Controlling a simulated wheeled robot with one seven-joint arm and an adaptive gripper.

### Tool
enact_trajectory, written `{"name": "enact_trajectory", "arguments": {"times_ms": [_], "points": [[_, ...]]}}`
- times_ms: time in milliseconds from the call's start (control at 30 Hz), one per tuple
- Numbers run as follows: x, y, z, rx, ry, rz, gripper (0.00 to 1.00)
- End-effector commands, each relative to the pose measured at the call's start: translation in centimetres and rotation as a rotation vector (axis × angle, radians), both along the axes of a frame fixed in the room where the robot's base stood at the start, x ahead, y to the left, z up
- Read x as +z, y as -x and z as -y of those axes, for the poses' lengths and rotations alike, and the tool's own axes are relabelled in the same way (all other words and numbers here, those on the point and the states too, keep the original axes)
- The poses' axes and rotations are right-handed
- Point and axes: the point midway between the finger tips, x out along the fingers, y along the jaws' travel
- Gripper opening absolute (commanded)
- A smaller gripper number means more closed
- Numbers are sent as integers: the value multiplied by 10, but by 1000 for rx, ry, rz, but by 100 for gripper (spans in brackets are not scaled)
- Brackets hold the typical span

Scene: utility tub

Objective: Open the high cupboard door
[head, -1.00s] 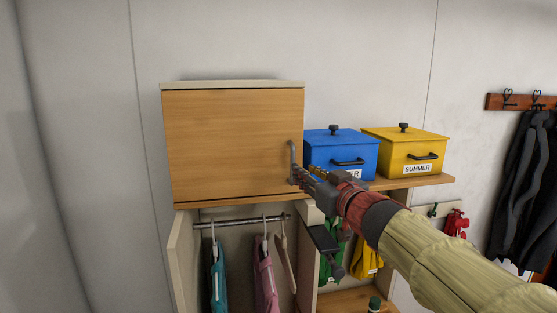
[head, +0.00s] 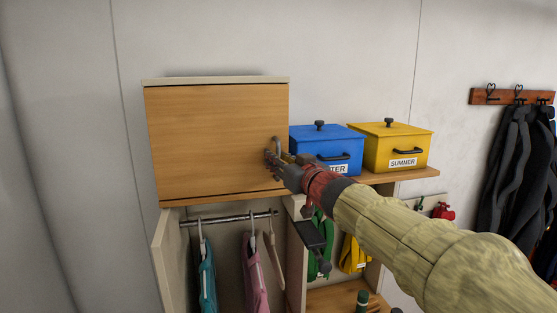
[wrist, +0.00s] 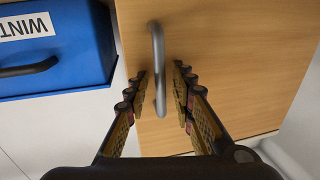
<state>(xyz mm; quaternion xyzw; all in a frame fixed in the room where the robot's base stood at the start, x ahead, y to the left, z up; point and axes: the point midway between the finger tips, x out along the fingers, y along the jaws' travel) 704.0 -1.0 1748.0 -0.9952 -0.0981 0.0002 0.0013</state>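The high cupboard door (head: 210,140) is a flat wooden panel that looks closed in the head view. Its grey vertical bar handle (head: 276,147) is near the door's right edge. In the wrist view the handle (wrist: 158,62) stands between the two fingers of my gripper (wrist: 160,95), with a gap on each side. My gripper (head: 275,160) is open at the lower part of the handle and partly covers it in the head view. I cannot tell from the head view whether a finger touches the door.
A blue box (head: 325,146) and a yellow box (head: 390,148) stand on a shelf (head: 410,177) right of the door. Hanging clothes (head: 255,270) are below the cupboard. Dark coats (head: 505,160) hang far right. The wall left of the cupboard is clear.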

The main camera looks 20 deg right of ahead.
Motion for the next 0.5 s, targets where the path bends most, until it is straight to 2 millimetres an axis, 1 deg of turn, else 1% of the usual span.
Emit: {"name": "enact_trajectory", "arguments": {"times_ms": [67, 500], "points": [[0, 0, 0, 0, 0, 0, 25], [0, 0, 0, 0, 0, 0, 0]]}}
